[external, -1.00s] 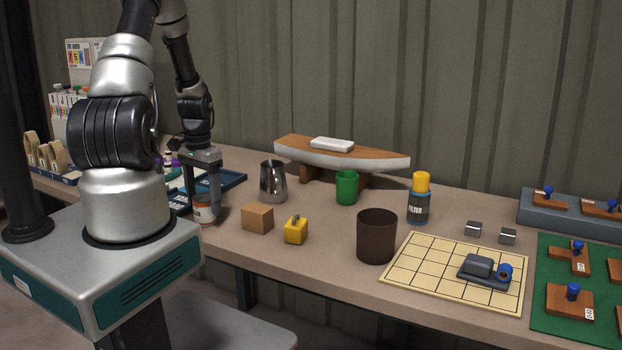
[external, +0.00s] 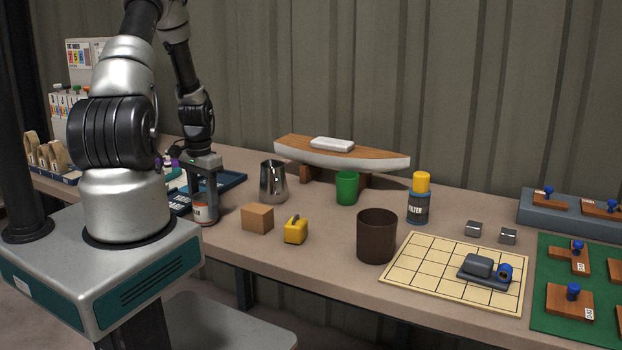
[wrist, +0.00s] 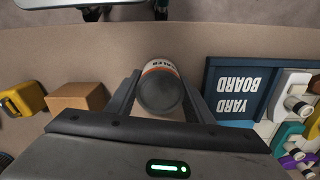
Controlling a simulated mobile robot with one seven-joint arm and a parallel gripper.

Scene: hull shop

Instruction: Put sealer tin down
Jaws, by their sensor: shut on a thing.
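The sealer tin (external: 201,211) is a small white tin with an orange band and a grey lid, at the left part of the bench near its front edge. It also shows in the wrist view (wrist: 160,92), between the two fingers. My gripper (external: 205,207) points down and is shut on the tin. The tin looks upright, with its base at or very close to the bench top; I cannot tell whether it touches. The far finger is partly hidden in the external view.
A wooden block (external: 257,218) and a yellow block with a handle (external: 296,230) stand to the right. A steel jug (external: 273,182) stands behind them. The blue yard board tray (wrist: 231,92) lies close beside the tin. Bare bench lies between tin and wooden block.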

